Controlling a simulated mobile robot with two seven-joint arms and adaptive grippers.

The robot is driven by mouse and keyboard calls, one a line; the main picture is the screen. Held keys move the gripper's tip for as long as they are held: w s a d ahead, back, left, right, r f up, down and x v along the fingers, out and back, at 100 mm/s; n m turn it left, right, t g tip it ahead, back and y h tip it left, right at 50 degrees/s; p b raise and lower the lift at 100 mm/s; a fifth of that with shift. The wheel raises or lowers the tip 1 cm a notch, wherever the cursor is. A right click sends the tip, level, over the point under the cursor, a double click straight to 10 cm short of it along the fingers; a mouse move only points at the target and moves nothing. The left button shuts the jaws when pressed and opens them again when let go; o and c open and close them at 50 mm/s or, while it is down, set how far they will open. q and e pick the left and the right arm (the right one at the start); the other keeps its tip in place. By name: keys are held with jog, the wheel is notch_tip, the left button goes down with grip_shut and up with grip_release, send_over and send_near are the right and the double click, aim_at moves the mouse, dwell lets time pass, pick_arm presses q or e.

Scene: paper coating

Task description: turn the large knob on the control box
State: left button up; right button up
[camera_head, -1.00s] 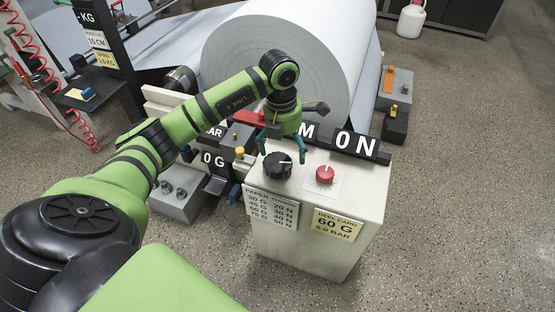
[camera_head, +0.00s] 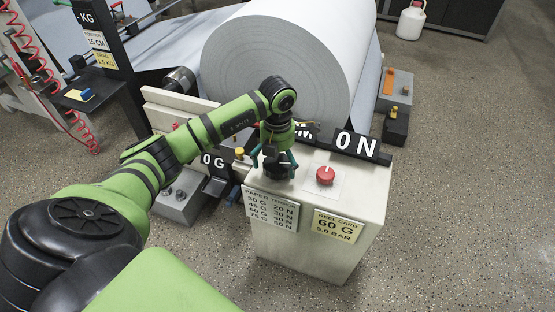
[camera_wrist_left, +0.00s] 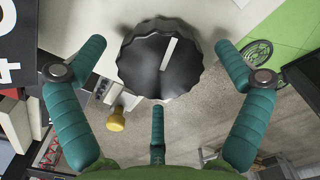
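The large black knob (camera_wrist_left: 160,58) with a white pointer line sits on top of the control box (camera_head: 350,203). In the head view the knob (camera_head: 278,170) is partly hidden under my left gripper (camera_head: 274,160). In the left wrist view the teal fingers of my left gripper (camera_wrist_left: 158,85) are spread around the knob, with gaps between the fingertips and its ridged rim. The pointer line leans slightly right of vertical in that view. My right gripper is not in view.
A smaller red knob (camera_head: 325,176) is on the same box top, to the right. A black display (camera_head: 357,146) reading "0 N" stands along the box's back edge. A large paper roll (camera_head: 280,75) is behind. Labels are on the box's front.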

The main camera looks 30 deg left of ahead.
pick_arm(q)
jog(key=c, duration=0.9)
jog(key=shift+m, duration=0.4)
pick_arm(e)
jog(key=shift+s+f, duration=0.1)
pick_arm(q)
jog(key=shift+m+b, duration=0.35)
jog(key=shift+m, duration=0.65)
jog(key=shift+f+m+b, duration=0.1)
jog(key=shift+m+b, duration=0.25)
jog(key=shift+m, duration=0.85)
jog(key=shift+s+m, duration=0.1)
jog(key=shift+m, duration=0.3)
jog(key=shift+m+b, duration=0.55)
jog(key=shift+m, duration=1.35)
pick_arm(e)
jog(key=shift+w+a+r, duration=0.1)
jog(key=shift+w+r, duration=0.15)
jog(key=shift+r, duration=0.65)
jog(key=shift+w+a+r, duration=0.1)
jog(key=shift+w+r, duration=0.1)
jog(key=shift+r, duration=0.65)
